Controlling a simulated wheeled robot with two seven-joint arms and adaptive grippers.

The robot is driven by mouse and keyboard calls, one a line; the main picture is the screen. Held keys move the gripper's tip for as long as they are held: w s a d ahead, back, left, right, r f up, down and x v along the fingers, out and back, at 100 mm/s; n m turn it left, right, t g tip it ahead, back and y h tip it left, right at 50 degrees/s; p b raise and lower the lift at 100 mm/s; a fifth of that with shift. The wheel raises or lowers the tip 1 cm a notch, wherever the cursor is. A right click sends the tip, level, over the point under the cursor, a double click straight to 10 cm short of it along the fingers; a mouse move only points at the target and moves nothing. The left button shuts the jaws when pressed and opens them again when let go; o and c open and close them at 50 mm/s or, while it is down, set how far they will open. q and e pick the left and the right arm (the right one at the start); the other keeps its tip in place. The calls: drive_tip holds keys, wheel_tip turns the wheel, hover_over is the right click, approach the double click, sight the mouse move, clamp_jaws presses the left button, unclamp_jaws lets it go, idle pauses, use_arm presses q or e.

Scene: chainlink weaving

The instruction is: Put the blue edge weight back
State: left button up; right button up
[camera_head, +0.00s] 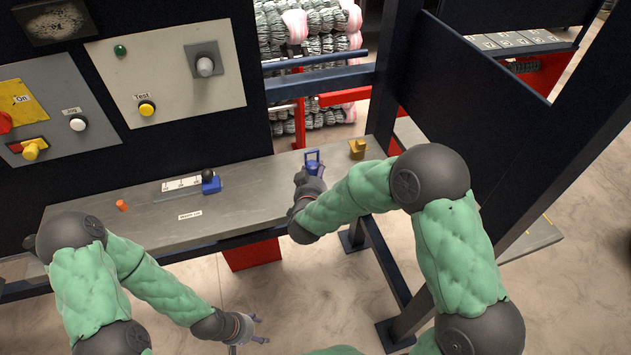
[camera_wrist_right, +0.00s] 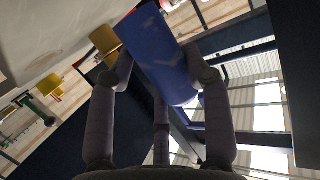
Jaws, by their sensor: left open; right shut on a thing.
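The blue edge weight (camera_head: 314,161), with a loop-like handle on top, is at the right end of the grey bench (camera_head: 262,200), near its back edge. My right gripper (camera_head: 310,176) is shut on it. In the right wrist view the blue weight (camera_wrist_right: 160,55) sits between the fingers of the right gripper (camera_wrist_right: 162,85). I cannot tell whether the weight touches the bench top. My left gripper (camera_head: 257,330) is open and empty, low in front of the bench.
A yellow weight (camera_head: 357,149) stands on the bench just right of the blue one. A white scale with a blue block (camera_head: 211,186) and black knob, and an orange peg (camera_head: 122,205), are further left. A dark upright post (camera_head: 395,75) stands at the right.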

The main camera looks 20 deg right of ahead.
drive_tip(key=shift+w+d+f+b, duration=0.15)
drive_tip(key=shift+f+b, duration=0.15)
drive_tip(key=shift+f, duration=0.65)
drive_tip(key=shift+w+d+f+b, duration=0.1)
drive_tip(key=shift+f+b, duration=0.2)
drive_tip(key=shift+f, duration=0.6)
drive_tip(key=shift+f, duration=0.15)
drive_tip(key=o, duration=1.5)
